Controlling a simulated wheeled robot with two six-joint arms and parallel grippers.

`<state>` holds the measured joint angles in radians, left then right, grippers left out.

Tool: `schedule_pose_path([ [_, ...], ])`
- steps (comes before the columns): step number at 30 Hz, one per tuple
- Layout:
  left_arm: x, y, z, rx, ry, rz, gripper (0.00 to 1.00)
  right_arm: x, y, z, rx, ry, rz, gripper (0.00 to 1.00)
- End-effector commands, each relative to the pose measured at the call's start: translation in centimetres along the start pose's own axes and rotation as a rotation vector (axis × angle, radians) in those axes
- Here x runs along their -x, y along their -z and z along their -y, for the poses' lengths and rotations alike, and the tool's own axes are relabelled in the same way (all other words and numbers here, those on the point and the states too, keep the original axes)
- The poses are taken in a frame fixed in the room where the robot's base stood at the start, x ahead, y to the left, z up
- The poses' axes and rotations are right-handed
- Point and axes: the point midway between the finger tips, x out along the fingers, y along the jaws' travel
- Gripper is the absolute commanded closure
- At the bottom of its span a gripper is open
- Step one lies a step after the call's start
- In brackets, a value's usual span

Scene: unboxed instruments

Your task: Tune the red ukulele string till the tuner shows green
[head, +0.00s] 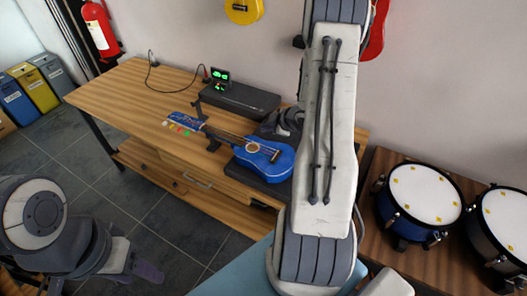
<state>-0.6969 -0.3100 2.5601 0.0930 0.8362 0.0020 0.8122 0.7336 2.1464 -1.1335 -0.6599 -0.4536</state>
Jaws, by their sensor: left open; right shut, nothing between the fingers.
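A blue ukulele (264,158) lies on the wooden workbench, its neck pointing left and its headstock (186,122) raised on a small dark stand. Several small coloured pegs show at the headstock; the separate strings are too small to tell apart. A small black tuner display (220,76) with green lit marks stands behind the headstock. My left gripper (112,279) is open and empty at the lower left, well away from the bench. My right arm rises through the middle of the view. My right gripper (283,124) is partly hidden behind it, near the ukulele's body; its fingertips are unclear.
A flat black case (240,98) lies at the back of the bench (135,88). Its left end is mostly clear apart from a thin cable. Drums (425,193) stand at the right. A yellow instrument (244,10) and a red one (377,30) hang on the wall.

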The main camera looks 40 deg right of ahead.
Motion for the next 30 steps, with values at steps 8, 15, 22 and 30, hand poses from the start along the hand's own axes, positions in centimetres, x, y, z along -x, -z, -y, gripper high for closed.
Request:
schedule_pose_path([
  [8,-1.9,-0.1,0.1,-0.001,0.000,0.000,0.44,-1.4,-1.0,1.1,-0.001,0.001,0.001,1.00],
  [15,-5.1,-0.3,0.4,-0.002,0.000,0.000,0.44,-3.8,-2.8,2.8,-0.002,0.000,0.001,1.00],
  [22,-7.5,-0.4,0.6,-0.003,0.000,0.000,0.44,-5.8,-4.2,4.2,-0.002,0.000,0.001,1.00],
  [30,-7.9,-0.4,0.6,-0.002,0.000,0.000,0.44,-6.1,-4.4,4.5,-0.001,0.000,0.001,1.00],
])
